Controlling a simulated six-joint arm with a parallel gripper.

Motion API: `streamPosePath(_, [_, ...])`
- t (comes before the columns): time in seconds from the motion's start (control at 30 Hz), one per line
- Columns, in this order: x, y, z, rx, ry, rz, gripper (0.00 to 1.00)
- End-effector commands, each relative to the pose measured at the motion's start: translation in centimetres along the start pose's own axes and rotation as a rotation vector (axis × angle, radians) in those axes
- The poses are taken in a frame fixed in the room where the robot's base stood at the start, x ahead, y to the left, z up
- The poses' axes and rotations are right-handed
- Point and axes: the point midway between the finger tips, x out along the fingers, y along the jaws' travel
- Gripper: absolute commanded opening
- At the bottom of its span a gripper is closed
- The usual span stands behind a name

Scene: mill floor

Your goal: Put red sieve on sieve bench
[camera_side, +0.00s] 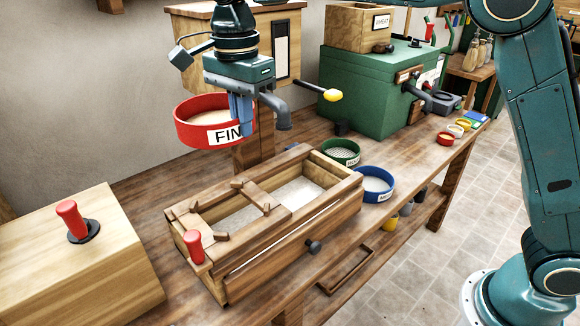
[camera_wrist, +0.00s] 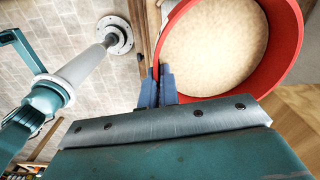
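The red sieve (camera_side: 193,131) has a white label starting with "FIN". It is held in the air at the back left, above and behind the wooden sieve bench. My gripper (camera_side: 240,122) is shut on the sieve's rim at its right side. In the wrist view the blue fingers (camera_wrist: 160,88) pinch the red rim, and the sieve (camera_wrist: 291,35) shows a pale mesh or contents inside. The wooden sieve bench (camera_side: 283,243) appears to be the framed box on the table, with cross slats, a pale tray surface inside and a dark knob at the front.
A green sieve (camera_side: 340,152) and a blue sieve (camera_side: 374,185) stand right of the framed box. A green machine (camera_side: 373,85) stands behind them. A wooden block (camera_side: 75,260) with a red-handled lever (camera_side: 70,218) is at left. A red handle (camera_side: 194,246) stands at the box's front-left corner.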

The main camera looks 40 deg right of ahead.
Motion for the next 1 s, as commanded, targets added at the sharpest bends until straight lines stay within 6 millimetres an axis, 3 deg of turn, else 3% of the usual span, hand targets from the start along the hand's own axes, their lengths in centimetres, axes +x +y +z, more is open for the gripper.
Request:
streamPosePath(0.47, [1.1,0.0,-1.0,-0.076,0.000,0.000,0.00])
streamPosePath(1.0, [7.0,0.8,-6.3,-0.525,0.000,0.002,0.00])
